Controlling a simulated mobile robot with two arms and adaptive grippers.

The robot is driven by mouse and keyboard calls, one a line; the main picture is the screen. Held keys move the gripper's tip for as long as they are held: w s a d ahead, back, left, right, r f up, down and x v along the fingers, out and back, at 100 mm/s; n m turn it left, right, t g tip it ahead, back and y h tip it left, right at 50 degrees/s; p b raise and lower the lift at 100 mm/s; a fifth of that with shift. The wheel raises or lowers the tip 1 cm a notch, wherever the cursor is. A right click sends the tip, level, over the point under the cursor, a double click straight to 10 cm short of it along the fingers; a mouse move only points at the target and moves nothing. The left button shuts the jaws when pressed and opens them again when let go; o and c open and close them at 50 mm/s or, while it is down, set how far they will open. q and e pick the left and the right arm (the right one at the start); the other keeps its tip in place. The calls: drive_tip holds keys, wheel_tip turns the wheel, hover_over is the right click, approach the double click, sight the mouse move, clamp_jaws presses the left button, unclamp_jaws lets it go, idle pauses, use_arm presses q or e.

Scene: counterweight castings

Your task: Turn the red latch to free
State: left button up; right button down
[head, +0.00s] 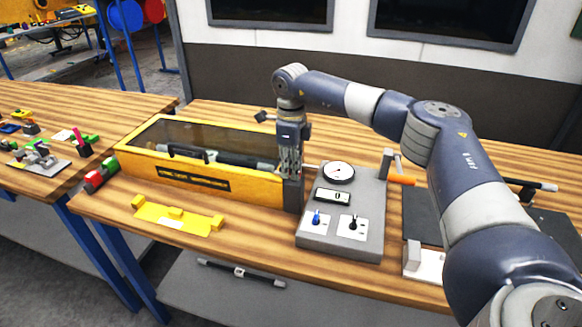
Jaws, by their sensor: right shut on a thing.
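My right gripper (291,172) points down at the right end of the yellow case (262,190), between it and the grey gauge panel (342,236). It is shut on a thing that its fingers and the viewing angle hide. I cannot make out a red latch; the gripper covers the case's right end, so what is there is hidden. The case has a dark see-through lid (215,138), which looks closed, with a dark-and-light bar under it. My left gripper is not in view.
The panel carries a round dial (338,172), a blue switch (316,218) and a black switch (353,222). An orange handle (401,180) is at its right. A red-and-green block (100,176) and a yellow bracket (176,218) lie left. The wooden front edge is mostly clear.

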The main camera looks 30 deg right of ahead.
drive_tip(key=shift+n, duration=0.7)
drive_tip(key=n, duration=0.2)
drive_tip(key=shift+s+a+r+n, duration=0.1)
drive_tip(key=shift+n, duration=0.2)
drive_tip(key=n, duration=0.3)
drive_tip(key=shift+s+n+p, duration=0.1)
drive_tip(key=shift+n+p, duration=0.2)
drive_tip(key=n, duration=0.2)
drive_tip(key=shift+s+n, duration=0.1)
drive_tip(key=shift+n, duration=0.2)
drive_tip(key=n, duration=0.4)
drive_tip(key=shift+s, duration=0.15)
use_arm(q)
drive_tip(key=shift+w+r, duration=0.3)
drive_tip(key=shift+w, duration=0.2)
use_arm(e)
drive_tip(key=shift+r+n, duration=0.1)
drive_tip(key=shift+n, duration=1.6)
